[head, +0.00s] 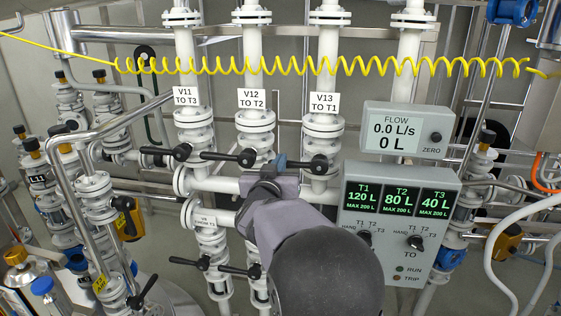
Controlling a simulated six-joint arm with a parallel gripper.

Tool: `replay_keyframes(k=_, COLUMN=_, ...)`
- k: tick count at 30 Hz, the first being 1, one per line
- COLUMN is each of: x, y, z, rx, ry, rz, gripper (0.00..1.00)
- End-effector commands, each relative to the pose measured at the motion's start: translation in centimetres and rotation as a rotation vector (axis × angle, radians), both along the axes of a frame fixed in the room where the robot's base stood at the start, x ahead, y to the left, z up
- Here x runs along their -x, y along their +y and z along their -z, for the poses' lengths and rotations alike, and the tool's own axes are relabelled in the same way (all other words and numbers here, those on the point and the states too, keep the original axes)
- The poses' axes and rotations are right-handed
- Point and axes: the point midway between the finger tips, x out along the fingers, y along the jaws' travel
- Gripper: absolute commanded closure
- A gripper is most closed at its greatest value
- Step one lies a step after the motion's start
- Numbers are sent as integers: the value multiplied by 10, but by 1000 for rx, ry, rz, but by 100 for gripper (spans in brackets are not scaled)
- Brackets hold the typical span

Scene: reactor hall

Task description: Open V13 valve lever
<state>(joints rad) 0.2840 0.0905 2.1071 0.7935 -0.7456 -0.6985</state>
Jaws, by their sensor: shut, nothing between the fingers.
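The V13 valve is the right one of three labelled white valves, under the sign "V13 TO T1" (324,104). Its black lever (301,164) points left from its hub, roughly level and across the upright pipe. My gripper (279,163) is shut and empty, with its blue-grey tip at or close to the left end of this lever. I cannot tell whether they touch. My wrist and forearm hide the pipework below and partly cover the area beneath the lever.
Black levers of V12 (228,157) and V11 (165,152) lie close on the left, also pointing left. A grey control box (398,268) with tank readouts and a flow display (398,130) stand at right. A yellow coiled cable (320,66) crosses above the valve signs.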

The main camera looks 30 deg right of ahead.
Motion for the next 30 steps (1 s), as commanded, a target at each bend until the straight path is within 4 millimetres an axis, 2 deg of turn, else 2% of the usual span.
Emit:
replay_keyframes(k=16, x=-1, y=2, z=17, rx=73, ry=92, rz=-1, gripper=100)
replay_keyframes(k=30, x=4, y=-3, z=60, rx=344, ry=375, rz=-1, gripper=100)
